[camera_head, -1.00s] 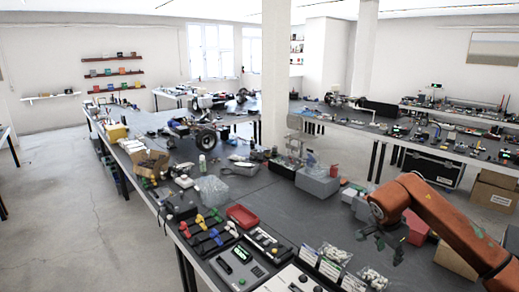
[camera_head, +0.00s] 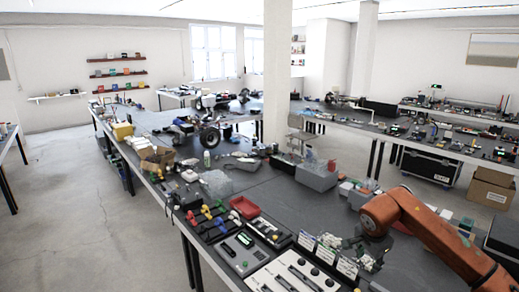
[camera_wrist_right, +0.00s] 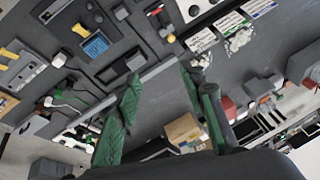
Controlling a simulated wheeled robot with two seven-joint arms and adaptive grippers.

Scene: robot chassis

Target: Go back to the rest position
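My right arm is orange and comes in from the right in the head view. Its dark right gripper (camera_head: 370,258) hangs over the near right part of the long grey workbench (camera_head: 285,205), beside small bags of white parts. In the right wrist view the two green fingers of my right gripper (camera_wrist_right: 160,76) are spread apart with nothing between them. Whether the gripper touches the bench cannot be told. My left arm and left gripper are not in view.
The bench carries a red tray (camera_head: 244,207), a grey bin (camera_head: 316,175), an open cardboard box (camera_head: 157,158) and tool panels (camera_head: 238,252) at its near edge. A pillar (camera_head: 277,75) stands behind. Clear floor (camera_head: 75,215) lies to the left.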

